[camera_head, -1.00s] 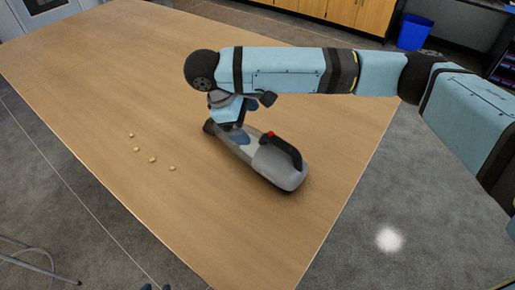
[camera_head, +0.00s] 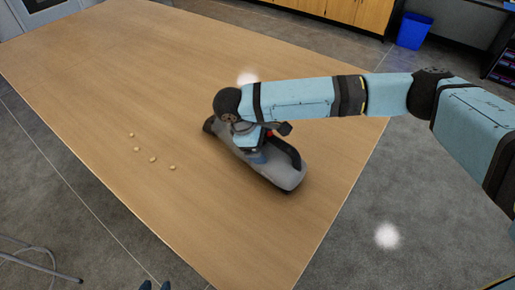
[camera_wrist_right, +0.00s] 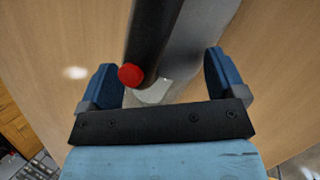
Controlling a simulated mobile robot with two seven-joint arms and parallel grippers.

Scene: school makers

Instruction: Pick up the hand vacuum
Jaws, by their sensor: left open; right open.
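The hand vacuum (camera_head: 272,178) lies on the wooden table, grey with a black handle and a dark nozzle end pointing up-left. My right gripper (camera_head: 258,157) is over its middle, beside the handle, partly hiding it. In the right wrist view the open blue fingers (camera_wrist_right: 163,85) stand on either side of the black handle (camera_wrist_right: 152,40) with its red button (camera_wrist_right: 131,74); the grey body (camera_wrist_right: 200,40) is below. I cannot tell whether the fingers touch it.
The table (camera_head: 130,75) is mostly clear. Several small pale pellets (camera_head: 152,160) lie to the left of the vacuum. A blue bin (camera_head: 413,31) stands on the floor beyond the table, near wooden cabinets (camera_head: 355,10). A metal stool or chair frame (camera_head: 40,262) is at lower left.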

